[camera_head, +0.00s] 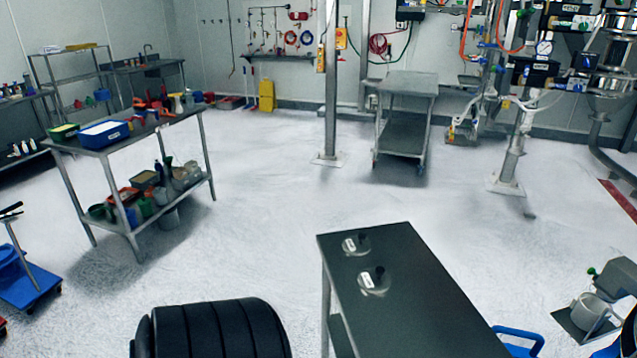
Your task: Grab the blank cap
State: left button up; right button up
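One cap (356,244) is near the table's far left corner. The other cap (374,281) is a little closer to me and slightly to the right. Each has a small white label whose marks are too small to read, so I cannot tell which is the blank cap. The two caps are close together but apart. Neither of my grippers is in view, and nothing is seen touching the caps.
The caps' table (420,315) is otherwise clear on top. A blue-handled item (521,338) and a grey machine (620,277) stand to its right. A cluttered workbench (150,129) is at the left, an empty steel cart (408,84) at the back. Open floor (270,190) lies between.

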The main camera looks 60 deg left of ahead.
aim_at(373, 280)
jog(key=u, duration=1.75)
